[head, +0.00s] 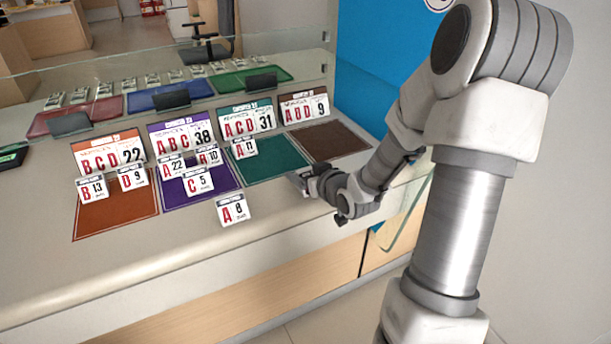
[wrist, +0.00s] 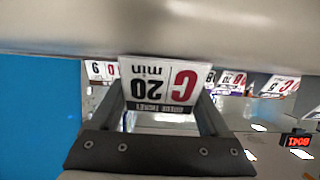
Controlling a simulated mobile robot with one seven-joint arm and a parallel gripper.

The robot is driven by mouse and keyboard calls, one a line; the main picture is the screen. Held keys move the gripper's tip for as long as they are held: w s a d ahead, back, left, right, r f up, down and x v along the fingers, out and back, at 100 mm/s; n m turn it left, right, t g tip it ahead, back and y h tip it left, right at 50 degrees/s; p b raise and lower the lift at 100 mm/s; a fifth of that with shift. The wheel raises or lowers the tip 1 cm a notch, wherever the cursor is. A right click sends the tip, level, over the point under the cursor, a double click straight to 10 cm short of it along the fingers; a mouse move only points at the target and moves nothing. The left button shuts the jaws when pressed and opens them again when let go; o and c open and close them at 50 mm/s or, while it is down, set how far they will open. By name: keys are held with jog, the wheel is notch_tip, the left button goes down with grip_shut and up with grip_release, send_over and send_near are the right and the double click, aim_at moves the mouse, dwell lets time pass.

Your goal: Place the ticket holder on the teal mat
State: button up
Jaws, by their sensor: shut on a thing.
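The teal mat (head: 275,162) lies on the counter, third from the left in the row of mats. A ticket holder marked A 11 (head: 244,147) stands at its back left. My gripper (head: 300,183) is low over the counter by the teal mat's front right corner. In the wrist view my gripper (wrist: 160,95) is shut on a white ticket holder (wrist: 160,85) reading C 20 min, which appears upside down between the fingers. The held holder cannot be made out in the head view.
An orange mat (head: 117,214), a purple mat (head: 215,190) and a brown mat (head: 330,142) flank the teal one. Large signs stand behind them, including one reading ACD 31 (head: 246,121). Ticket holder A 8 (head: 233,209) stands on bare counter in front. A glass screen rises behind.

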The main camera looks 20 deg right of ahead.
jog(key=shift+f, duration=0.1)
jog(key=o, duration=1.2)
jog(key=shift+o, duration=0.2)
jog(key=p+v, duration=0.2)
jog(key=v, duration=0.2)
jog(key=r+p+v, duration=0.1)
jog(key=p+v, duration=0.2)
jog(key=v, duration=0.1)
jog(key=shift+w+d, duration=0.1)
jog(key=shift+d, duration=0.1)
jog(key=shift+p, duration=1.1)
